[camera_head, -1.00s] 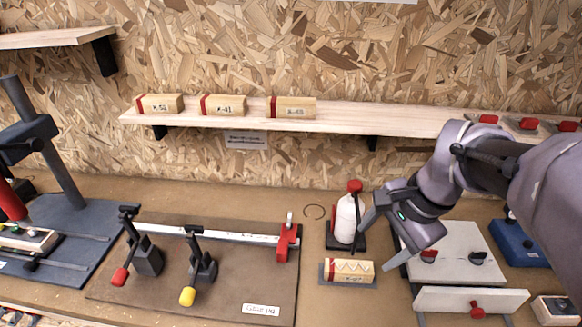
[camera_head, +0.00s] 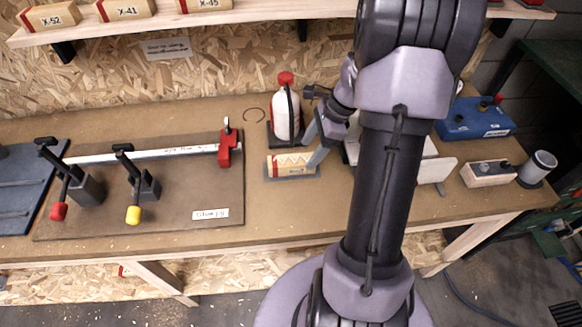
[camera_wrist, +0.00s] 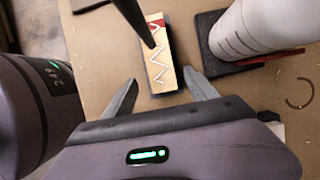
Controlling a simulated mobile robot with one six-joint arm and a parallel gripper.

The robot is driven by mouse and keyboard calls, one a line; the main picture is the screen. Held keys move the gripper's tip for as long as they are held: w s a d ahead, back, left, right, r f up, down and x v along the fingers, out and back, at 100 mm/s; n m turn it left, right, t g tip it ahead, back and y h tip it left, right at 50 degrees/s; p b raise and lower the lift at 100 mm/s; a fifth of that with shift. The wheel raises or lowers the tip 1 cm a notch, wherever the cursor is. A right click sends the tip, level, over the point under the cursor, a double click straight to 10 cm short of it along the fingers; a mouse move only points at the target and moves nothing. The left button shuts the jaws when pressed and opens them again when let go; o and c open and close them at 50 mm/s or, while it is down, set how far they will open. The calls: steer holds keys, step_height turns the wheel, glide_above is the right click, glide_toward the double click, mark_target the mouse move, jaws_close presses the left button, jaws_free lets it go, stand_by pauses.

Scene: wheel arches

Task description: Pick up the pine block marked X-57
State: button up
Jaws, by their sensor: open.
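A pine block (camera_head: 290,165) with a red end band and a pale zigzag on top lies on a small grey pad (camera_head: 307,175) on the bench. Its front label is too small to read surely. In the wrist view the block (camera_wrist: 157,58) lies lengthwise ahead of the jaws, with a dark bar crossing part of it. My gripper (camera_head: 315,146) is open and empty, just right of the block in the head view. In the wrist view my gripper's fingertips (camera_wrist: 160,80) stand either side of the block's near end; I cannot tell whether they touch it.
A white bottle with a red cap (camera_head: 286,112) stands close behind the block. A clamp board (camera_head: 190,190) lies to the left. Blocks X-52 (camera_head: 50,17), X-41 (camera_head: 124,9) and X-45 (camera_head: 203,4) sit on the shelf. A blue box (camera_head: 474,119) is at right.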

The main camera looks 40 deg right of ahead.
mark_target(303, 159)
steer(key=b+x, duration=0.2)
steer(key=x, duration=0.2)
steer(key=shift+w+f, duration=0.15)
steer(key=shift+f, duration=0.1)
steer(key=shift+r, duration=0.15)
steer(key=shift+c, duration=0.5)
jaws_close()
steer(key=shift+r, duration=0.1)
